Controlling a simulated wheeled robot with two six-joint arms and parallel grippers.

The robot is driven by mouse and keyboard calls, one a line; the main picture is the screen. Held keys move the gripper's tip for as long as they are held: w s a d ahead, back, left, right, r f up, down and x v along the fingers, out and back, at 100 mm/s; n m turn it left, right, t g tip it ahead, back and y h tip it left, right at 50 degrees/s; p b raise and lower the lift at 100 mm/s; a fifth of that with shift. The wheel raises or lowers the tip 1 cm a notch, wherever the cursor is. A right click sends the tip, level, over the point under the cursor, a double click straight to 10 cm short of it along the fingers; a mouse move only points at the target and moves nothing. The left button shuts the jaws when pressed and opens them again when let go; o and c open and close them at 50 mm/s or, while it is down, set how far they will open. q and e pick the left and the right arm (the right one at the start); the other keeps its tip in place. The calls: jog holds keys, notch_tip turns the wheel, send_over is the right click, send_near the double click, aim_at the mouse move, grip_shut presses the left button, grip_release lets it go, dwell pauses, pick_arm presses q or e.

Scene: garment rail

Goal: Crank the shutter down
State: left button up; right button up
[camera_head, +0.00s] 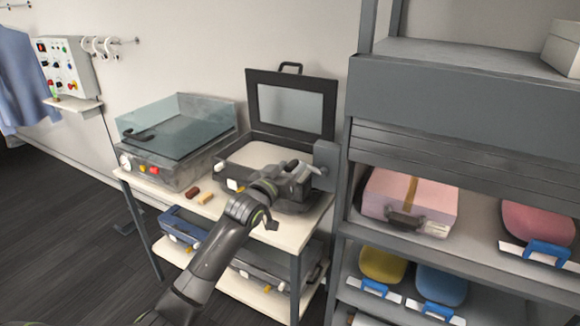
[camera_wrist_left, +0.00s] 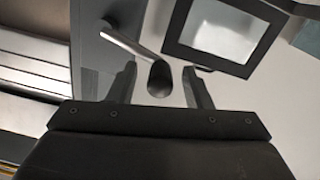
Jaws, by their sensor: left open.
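The shutter (camera_head: 440,155) is a set of grey slats hanging a short way below the grey housing (camera_head: 450,105) of the right shelf unit; the bay below it is open. Its crank box (camera_head: 326,156) is on the unit's left side. In the left wrist view, the crank arm (camera_wrist_left: 128,42) runs from a grey plate to a dark knob (camera_wrist_left: 160,78). My left gripper (camera_head: 305,176) is beside the crank box. It also shows in the wrist view (camera_wrist_left: 160,88), open, with the knob between its fingertips in the picture. I cannot tell whether it touches. My right gripper is out of view.
A pink case (camera_head: 408,196) and a pink item (camera_head: 538,222) lie in the open bay. Left of the crank, a table holds a press with raised lid (camera_head: 292,105) and a glass-covered machine (camera_head: 175,140). The floor at left (camera_head: 70,230) is clear.

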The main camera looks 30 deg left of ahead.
pick_arm(q)
jog(key=shift+w, duration=0.2)
grip_shut()
dwell(0.3)
